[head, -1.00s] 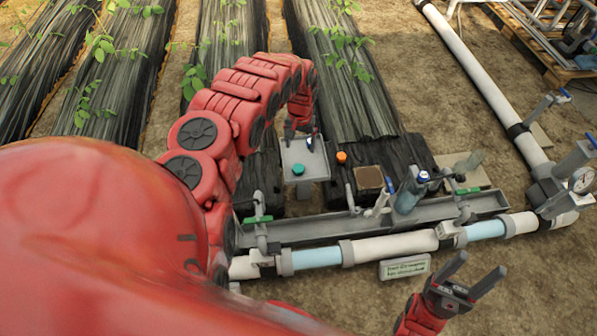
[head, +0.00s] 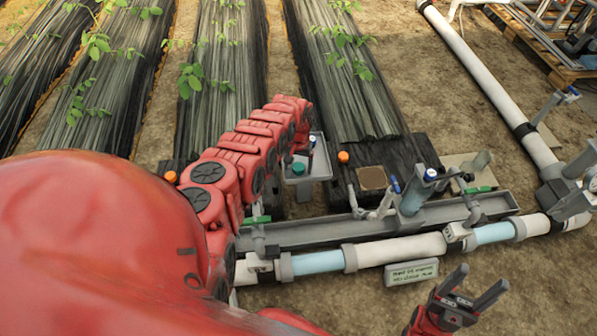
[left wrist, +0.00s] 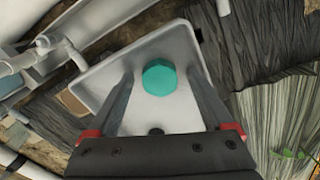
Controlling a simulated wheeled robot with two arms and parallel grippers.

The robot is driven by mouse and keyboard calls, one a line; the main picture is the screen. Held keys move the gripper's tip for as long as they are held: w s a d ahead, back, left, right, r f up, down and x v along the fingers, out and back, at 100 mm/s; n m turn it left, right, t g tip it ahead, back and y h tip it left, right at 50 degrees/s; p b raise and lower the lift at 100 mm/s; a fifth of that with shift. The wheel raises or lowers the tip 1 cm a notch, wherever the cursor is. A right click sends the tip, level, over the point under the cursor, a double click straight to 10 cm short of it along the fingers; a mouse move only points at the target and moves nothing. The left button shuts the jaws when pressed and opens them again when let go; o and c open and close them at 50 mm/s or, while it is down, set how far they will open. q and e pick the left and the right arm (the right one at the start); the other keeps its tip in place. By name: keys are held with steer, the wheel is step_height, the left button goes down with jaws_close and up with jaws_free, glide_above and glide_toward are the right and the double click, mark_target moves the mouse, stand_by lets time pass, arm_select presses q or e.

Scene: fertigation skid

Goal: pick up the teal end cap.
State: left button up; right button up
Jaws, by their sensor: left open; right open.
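The teal end cap (head: 299,168) sits on a small grey tray (head: 321,160) beyond the pipe rack in the head view. In the left wrist view the teal cap (left wrist: 160,77) shows large on the pale tray (left wrist: 112,82). My left gripper (left wrist: 160,72) is open, its fingers to either side of the cap in that picture; contact cannot be told. In the head view its fingers are mostly hidden by my red arm. My right gripper (head: 478,292) is open and empty at the lower right, far from the cap.
A grey trough (head: 330,232) and white pipe (head: 400,249) run in front.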

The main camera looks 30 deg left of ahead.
arm_select(q)
steer(key=shift+r, duration=0.15)
steer(key=shift+c, duration=0.3)
jaws_close()
steer(key=shift+r, duration=0.15)
